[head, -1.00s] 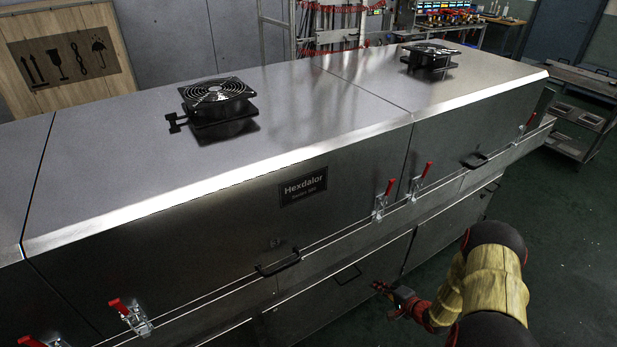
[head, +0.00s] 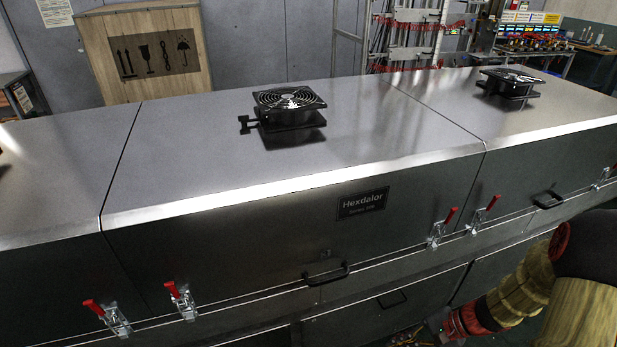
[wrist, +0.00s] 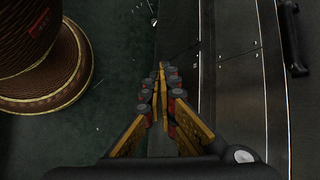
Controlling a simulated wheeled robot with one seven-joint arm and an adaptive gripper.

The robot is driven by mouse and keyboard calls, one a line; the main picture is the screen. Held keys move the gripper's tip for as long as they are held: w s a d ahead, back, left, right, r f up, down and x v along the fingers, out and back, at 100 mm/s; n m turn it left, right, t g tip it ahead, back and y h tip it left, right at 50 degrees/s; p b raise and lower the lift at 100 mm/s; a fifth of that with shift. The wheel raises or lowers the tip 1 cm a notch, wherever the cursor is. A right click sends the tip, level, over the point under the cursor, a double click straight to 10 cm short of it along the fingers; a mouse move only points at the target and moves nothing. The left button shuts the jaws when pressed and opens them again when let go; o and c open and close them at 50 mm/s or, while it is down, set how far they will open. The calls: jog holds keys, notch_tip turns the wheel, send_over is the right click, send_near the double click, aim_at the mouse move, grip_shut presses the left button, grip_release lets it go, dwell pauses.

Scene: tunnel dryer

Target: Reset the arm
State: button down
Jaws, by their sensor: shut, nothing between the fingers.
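My gripper (wrist: 163,85) shows in the wrist view with its fingers together and nothing between them. It hangs over the dark green floor (wrist: 128,75), just left of the dryer's metal side (wrist: 230,100). In the head view my arm reaches in from the lower right, in front of the dryer. There the gripper end is at the bottom edge, mostly cut off.
The long steel tunnel dryer (head: 240,230) fills the head view. Red-handled clamps (head: 442,228) and black handles (head: 326,274) stick out from its front. Fans (head: 289,105) sit on top. A wooden crate (head: 150,60) stands behind.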

jog(key=s+a+r+n+t+h, duration=0.1)
jog(key=s+r+n+h, duration=0.1)
jog(key=r, duration=0.9)
jog(key=s+a+r+n+t+h+p, duration=0.1)
jog(key=s+r+n, duration=0.4)
jog(key=r, duration=0.6)
jog(key=s+a+r+n+t+h, duration=0.2)
jog(key=s+a+r+n+h, duration=0.1)
jog(key=r, duration=0.8)
jog(key=shift+s+n+h, duration=0.55)
jog(key=shift+n+h, duration=0.05)
jog(key=shift+h, duration=0.6)
